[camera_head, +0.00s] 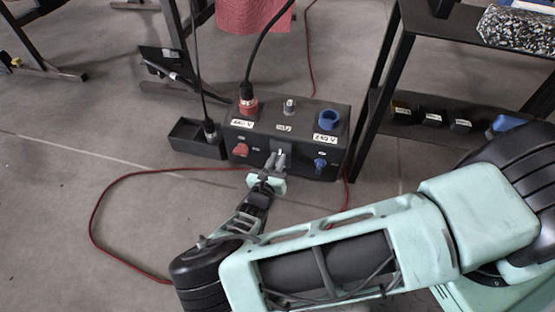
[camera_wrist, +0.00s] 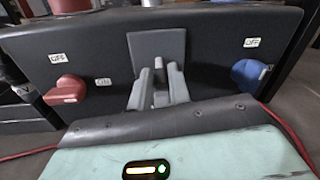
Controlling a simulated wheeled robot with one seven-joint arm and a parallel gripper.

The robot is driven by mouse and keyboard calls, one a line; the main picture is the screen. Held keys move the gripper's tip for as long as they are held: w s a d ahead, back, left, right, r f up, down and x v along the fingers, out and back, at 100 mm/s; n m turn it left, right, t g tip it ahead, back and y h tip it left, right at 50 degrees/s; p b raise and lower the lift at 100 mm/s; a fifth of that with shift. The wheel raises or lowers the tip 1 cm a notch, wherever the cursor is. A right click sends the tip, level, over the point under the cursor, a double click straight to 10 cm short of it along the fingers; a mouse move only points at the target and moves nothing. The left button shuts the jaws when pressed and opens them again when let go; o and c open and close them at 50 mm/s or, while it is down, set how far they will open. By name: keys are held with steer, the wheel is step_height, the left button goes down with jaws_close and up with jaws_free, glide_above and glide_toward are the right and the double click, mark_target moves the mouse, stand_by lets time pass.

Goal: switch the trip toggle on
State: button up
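The black power box (camera_head: 240,136) stands on the floor with sockets on top and controls on its front. In the wrist view, its front (camera_wrist: 108,50) has a grey plate (camera_wrist: 157,42) in the middle, with a small grey toggle lever (camera_wrist: 159,72) in front of it. My gripper (camera_wrist: 162,75) is at this plate, its two grey fingers a little apart, one on each side of the lever. I cannot tell whether they touch it. In the head view my gripper (camera_head: 277,160) largely hides the toggle, so its position is unclear.
A red knob (camera_wrist: 66,90) is left and a blue knob (camera_wrist: 248,74) right of the plate, with OFF labels above. A red plug (camera_head: 248,106) and blue socket (camera_head: 328,121) are on top. A dark bin (camera_head: 190,148) stands left, a shelf (camera_head: 375,110) right. A red cable (camera_head: 92,215) lies on the floor.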

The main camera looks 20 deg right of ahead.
mark_target(279, 153)
jaws_close()
steer(key=shift+r+p, duration=0.2)
steer(key=shift+p, duration=0.35)
steer(key=r+g+y+p, duration=0.1)
steer(key=p, duration=0.3)
steer(key=shift+s, duration=0.1)
steer(key=r+g+y+p, duration=0.1)
steer(key=p, duration=0.4)
steer(key=shift+g, duration=0.4)
steer(key=g+y+p, duration=0.1)
steer(key=p, duration=0.3)
steer(key=r+g+y+p, duration=0.1)
steer(key=p, duration=0.3)
steer(key=shift+d+g+y, duration=0.1)
steer(key=shift+g+y, duration=0.2)
steer(key=shift+g, duration=0.1)
steer(key=g+y+p, duration=0.1)
steer(key=p, duration=0.2)
steer(key=shift+w+r, duration=0.15)
steer(key=shift+w, duration=0.05)
steer(key=shift+w+g+y+p, duration=0.1)
steer(key=shift+g+y+p, duration=0.3)
steer(key=shift+g+p, duration=0.25)
steer(key=shift+d+n, duration=0.1)
steer(key=shift+n, duration=0.2)
